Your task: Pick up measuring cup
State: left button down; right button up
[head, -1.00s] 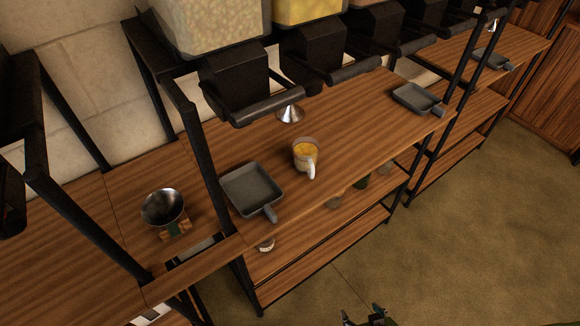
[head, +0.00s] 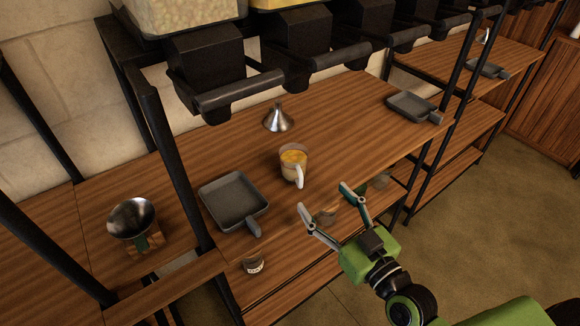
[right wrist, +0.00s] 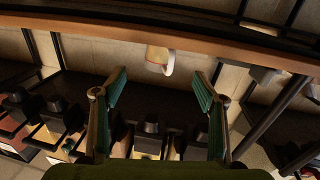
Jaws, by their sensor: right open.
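The measuring cup (head: 291,163) is clear with a white handle and holds yellow-orange contents. It stands upright on the wooden shelf top, near its front edge, handle towards the front. My right gripper (head: 324,198) is open and empty, in front of the cup and apart from it. In the right wrist view, which looks upside down, the cup (right wrist: 155,55) shows ahead between the open fingers (right wrist: 158,73). My left gripper is in no view.
A grey square pan (head: 233,201) lies left of the cup, and a metal funnel (head: 278,120) stands behind it. Another pan (head: 411,107) lies at the right. Dark dispensers (head: 300,45) overhang the back. A metal bowl (head: 131,218) sits at far left.

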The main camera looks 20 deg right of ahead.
aim_at(296, 163)
jog(key=x, duration=0.3)
jog(key=shift+w+r, duration=0.15)
jog(key=x, duration=0.4)
jog(key=shift+w+a, duration=0.1)
jog(key=shift+w, duration=0.25)
jog(key=x, duration=0.4)
jog(key=shift+w+a+r, duration=0.15)
jog(key=shift+w, duration=0.1)
jog(key=shift+w+a, duration=0.1)
jog(key=shift+w, duration=0.35)
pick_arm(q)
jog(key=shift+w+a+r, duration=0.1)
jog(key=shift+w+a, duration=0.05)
pick_arm(e)
jog(key=shift+s, duration=0.1)
jog(key=c, duration=1.4)
jog(key=shift+r, duration=0.1)
